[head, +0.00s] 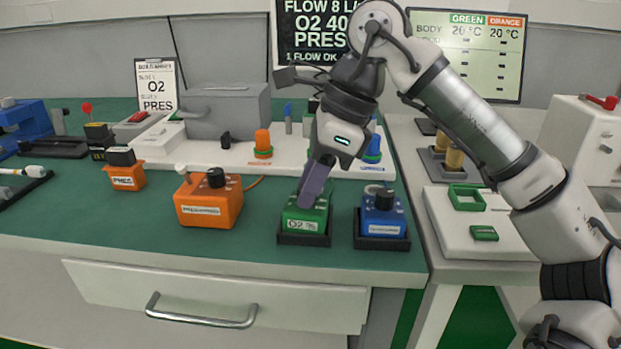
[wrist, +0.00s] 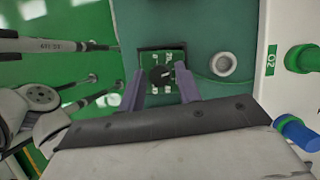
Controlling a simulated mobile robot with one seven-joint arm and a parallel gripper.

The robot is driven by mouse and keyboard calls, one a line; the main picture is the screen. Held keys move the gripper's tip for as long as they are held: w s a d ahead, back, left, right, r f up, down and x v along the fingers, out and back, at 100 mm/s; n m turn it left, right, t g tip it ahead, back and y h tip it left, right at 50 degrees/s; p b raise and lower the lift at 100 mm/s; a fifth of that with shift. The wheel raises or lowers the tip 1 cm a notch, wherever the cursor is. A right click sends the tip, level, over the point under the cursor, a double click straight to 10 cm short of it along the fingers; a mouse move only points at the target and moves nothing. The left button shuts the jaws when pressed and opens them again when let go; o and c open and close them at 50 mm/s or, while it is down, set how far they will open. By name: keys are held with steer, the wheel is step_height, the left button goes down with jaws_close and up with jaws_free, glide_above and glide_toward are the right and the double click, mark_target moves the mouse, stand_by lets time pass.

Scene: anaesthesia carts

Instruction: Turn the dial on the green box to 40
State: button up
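The green box (head: 305,222), labelled "O2 %", sits in a black tray near the counter's front edge. The dial carries a small white pointer line; the numbers are too small to read. My gripper (head: 306,200) reaches down over the box and hides the dial in the head view. In the wrist view, my gripper (wrist: 160,70) has its two purple fingers apart, one on each side of the dial, with gaps visible.
A blue box (head: 383,215) in a black tray stands close on the right. An orange box (head: 208,203) with a black knob stands to the left. A wall screen (head: 318,30) reads "FLOW 8", "O2 40" and "PRES". Green counter lies bare between the orange and green boxes.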

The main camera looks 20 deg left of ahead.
steer(key=shift+o, duration=1.1)
steer(key=p+v, duration=0.3)
steer(key=v, duration=1)
steer(key=shift+r, duration=0.45)
